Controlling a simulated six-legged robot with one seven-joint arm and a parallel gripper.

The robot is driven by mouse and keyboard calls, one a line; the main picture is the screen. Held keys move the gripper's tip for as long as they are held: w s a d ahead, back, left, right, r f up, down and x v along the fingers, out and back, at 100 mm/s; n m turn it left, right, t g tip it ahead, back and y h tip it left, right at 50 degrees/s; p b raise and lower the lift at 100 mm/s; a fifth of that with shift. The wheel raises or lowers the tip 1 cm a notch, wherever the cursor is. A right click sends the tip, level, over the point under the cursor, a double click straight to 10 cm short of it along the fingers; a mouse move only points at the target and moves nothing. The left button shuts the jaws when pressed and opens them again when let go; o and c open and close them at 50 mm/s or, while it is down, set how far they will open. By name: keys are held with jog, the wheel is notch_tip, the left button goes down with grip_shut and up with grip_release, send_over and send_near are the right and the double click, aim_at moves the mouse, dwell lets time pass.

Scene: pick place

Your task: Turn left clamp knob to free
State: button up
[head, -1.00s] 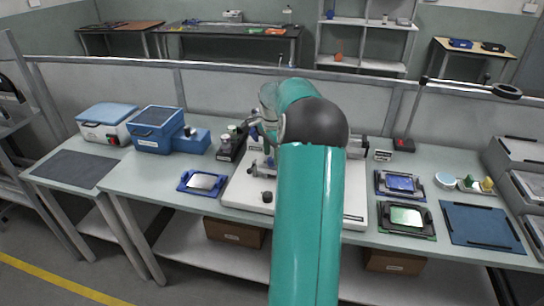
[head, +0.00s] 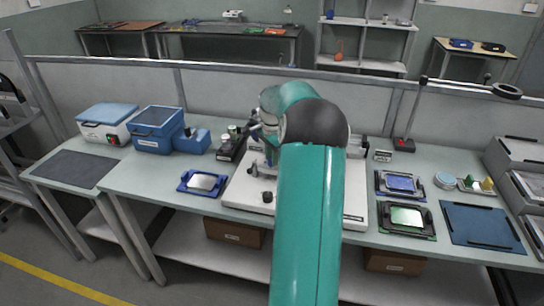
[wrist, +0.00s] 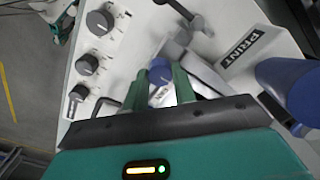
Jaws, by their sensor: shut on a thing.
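In the wrist view my gripper (wrist: 160,74) has its two green fingers on either side of a small blue knob (wrist: 161,77), which I take for the left clamp knob. The fingers are shut on it. A pale line shows on the knob; I cannot read its setting. A metal clamp part (wrist: 195,68) lies just right of the fingers. In the head view my arm covers most of the white machine (head: 240,192), and the knob cannot be made out there.
In the wrist view a white panel carries several dark knobs (wrist: 87,65) on the left. A large blue rounded part (wrist: 288,85) stands close on the right, near a PRINT label (wrist: 255,46). In the head view a blue-framed plate (head: 202,182) lies left of the machine.

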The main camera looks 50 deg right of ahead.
jog(key=n, duration=0.4)
jog(key=shift+n, duration=0.4)
jog(key=n, duration=0.4)
jog(key=shift+n, duration=0.3)
jog(key=n, duration=0.4)
jog(key=shift+n, duration=2.1)
jog(key=o, duration=1)
